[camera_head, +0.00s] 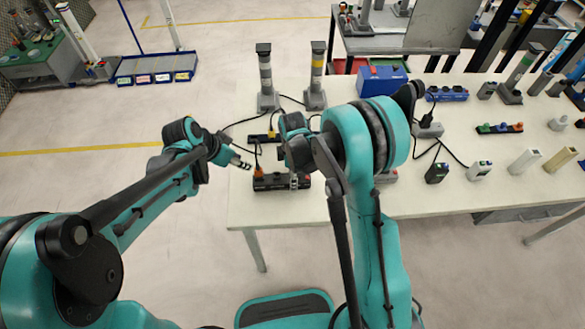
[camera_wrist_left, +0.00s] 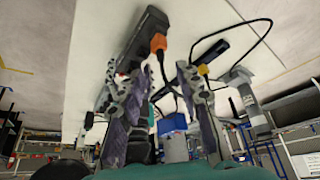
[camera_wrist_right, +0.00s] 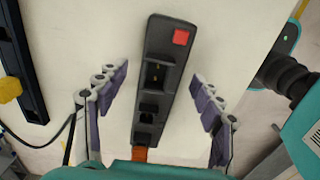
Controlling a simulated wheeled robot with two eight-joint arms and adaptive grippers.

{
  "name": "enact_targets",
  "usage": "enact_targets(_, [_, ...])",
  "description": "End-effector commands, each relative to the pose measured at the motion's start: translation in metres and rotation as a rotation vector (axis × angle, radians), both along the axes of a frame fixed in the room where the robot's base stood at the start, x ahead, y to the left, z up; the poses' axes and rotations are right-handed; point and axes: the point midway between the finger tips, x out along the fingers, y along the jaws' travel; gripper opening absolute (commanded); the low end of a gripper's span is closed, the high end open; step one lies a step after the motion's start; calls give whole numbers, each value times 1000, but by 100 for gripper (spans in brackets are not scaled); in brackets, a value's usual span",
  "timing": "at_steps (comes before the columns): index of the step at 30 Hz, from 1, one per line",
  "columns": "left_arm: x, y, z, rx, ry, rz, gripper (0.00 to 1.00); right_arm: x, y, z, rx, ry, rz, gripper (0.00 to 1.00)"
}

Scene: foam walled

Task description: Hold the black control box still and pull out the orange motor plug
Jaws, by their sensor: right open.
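The black control box (camera_head: 284,184) lies near the front edge of the white table, and it also shows in the left wrist view (camera_wrist_left: 142,38) and the right wrist view (camera_wrist_right: 153,101). The orange motor plug (camera_wrist_left: 158,43) sits at one end of the box with a black cable running from it. Its orange end shows at the bottom of the right wrist view (camera_wrist_right: 140,153). My left gripper (camera_head: 242,163) is open and empty, left of the plug. My right gripper (camera_wrist_right: 160,90) is open above the box, with one finger on each side and gaps between fingers and box.
A red button (camera_wrist_right: 181,37) is on the box's other end. A second black strip with a yellow plug (camera_head: 271,135) lies behind the box. Two signal towers (camera_head: 265,80) and a blue case (camera_head: 381,79) stand farther back. More boxes and plugs fill the table's right side.

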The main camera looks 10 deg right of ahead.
Motion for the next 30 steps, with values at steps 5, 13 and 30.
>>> enact_targets(5, [0, 0, 0, 0, 0, 0, 34, 0, 0, -11, 0, 0, -1, 67])
enact_targets(13, [0, 0, 0, 0, 0, 0, 34, 0, 0, -12, 0, 0, -1, 65])
enact_targets(30, [5, -7, -1, -4, 93, 135, 51, 0, 0, -12, 0, 0, -1, 6])
